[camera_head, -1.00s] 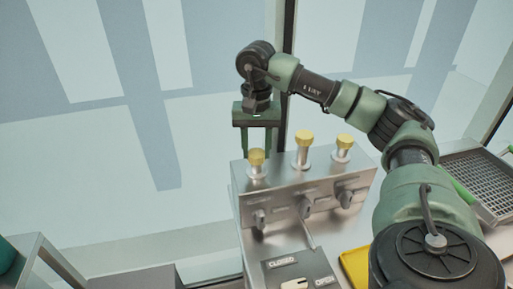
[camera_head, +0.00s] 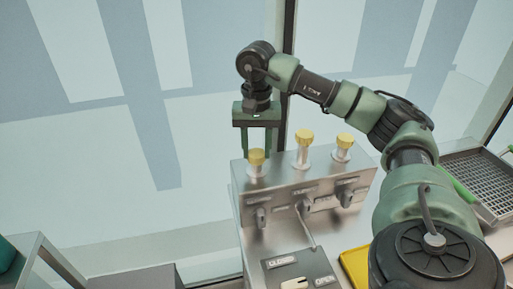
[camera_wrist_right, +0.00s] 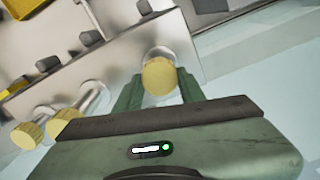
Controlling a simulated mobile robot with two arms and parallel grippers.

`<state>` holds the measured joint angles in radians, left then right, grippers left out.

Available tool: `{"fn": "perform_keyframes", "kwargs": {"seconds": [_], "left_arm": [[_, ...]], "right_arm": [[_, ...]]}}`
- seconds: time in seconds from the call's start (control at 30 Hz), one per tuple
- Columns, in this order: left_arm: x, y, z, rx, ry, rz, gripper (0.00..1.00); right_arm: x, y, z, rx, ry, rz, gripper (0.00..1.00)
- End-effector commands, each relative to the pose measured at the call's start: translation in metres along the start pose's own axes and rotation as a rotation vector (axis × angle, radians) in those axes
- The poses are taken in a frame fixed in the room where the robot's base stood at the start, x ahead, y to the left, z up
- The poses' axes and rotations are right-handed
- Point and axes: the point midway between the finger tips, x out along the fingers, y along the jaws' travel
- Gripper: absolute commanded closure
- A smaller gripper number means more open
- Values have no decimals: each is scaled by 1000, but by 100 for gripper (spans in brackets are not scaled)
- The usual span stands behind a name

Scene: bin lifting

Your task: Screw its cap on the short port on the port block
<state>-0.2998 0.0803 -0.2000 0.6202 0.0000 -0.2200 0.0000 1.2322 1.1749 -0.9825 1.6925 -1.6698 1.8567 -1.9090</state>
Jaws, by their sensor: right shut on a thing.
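The metal port block (camera_head: 285,187) stands in the middle of the head view, with three ports along its top, each with a yellow cap on it. The left port looks shortest, and its yellow cap (camera_head: 257,157) sits on top. My right gripper (camera_head: 256,152) points down there, shut with one finger on each side of this cap. In the right wrist view the same cap (camera_wrist_right: 160,77) is between the green fingers. I cannot tell how far the cap is threaded. My left gripper is not in view.
The middle capped port (camera_head: 303,140) and the right capped port (camera_head: 343,144) stand close by on the block. Grey valve handles (camera_head: 306,204) stick out of its front. A panel marked CLOSED and OPEN (camera_head: 290,262), a yellow tray (camera_head: 353,267) and a mesh basket (camera_head: 487,178) lie nearer and to the right.

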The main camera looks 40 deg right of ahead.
Motion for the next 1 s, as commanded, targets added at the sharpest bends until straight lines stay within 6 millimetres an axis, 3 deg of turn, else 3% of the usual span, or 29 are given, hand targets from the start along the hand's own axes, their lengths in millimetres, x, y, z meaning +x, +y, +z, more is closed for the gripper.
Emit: {"fn": "perform_keyframes", "kwargs": {"seconds": [1.0], "left_arm": [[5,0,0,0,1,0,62]], "right_arm": [[8,0,0,0,0,0,98]]}}
